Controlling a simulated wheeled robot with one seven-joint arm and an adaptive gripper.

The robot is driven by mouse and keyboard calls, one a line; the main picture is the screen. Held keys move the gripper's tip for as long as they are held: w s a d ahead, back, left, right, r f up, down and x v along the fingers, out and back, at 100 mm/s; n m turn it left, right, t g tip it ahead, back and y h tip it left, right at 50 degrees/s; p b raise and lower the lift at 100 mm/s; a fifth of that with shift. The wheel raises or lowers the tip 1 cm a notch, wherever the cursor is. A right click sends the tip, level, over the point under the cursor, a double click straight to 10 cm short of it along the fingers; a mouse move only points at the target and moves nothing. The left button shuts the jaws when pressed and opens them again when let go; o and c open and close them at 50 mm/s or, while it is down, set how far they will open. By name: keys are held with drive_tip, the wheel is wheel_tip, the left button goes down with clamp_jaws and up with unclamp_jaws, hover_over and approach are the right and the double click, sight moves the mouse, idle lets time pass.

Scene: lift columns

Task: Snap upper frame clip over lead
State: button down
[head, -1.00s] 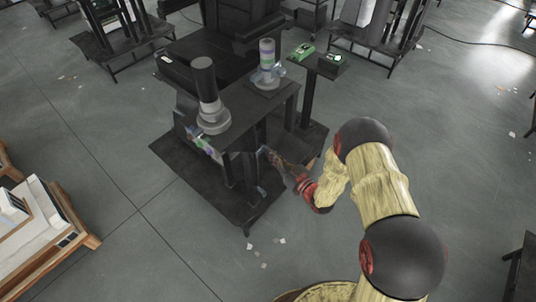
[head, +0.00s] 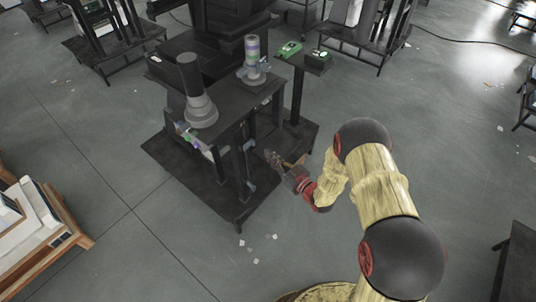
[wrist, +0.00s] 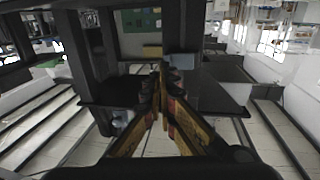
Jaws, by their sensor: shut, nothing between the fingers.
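My gripper (head: 272,157) is shut and empty in the head view, close to the front right leg of the black workstation frame (head: 237,160). In the wrist view its closed fingers (wrist: 160,72) point at the dark frame, with a small grey-blue block (wrist: 182,61) just beyond the tips and a yellowish piece (wrist: 152,51) beside it. A green board (wrist: 141,20) shows deeper inside the frame. I cannot make out which part is the upper frame clip or the lead. Small bluish parts (head: 250,185) sit low on the frame in the head view.
A grey cylinder device (head: 200,105) and a banded cylinder (head: 253,62) stand on the workstation top. A small side stand (head: 304,62) holds green items. A wooden-edged bench (head: 45,235) is at left. Open floor lies in front, with small scraps.

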drive_tip(key=w+d+p+v, duration=0.1)
drive_tip(key=p+v, duration=0.1)
drive_tip(key=v, duration=0.6)
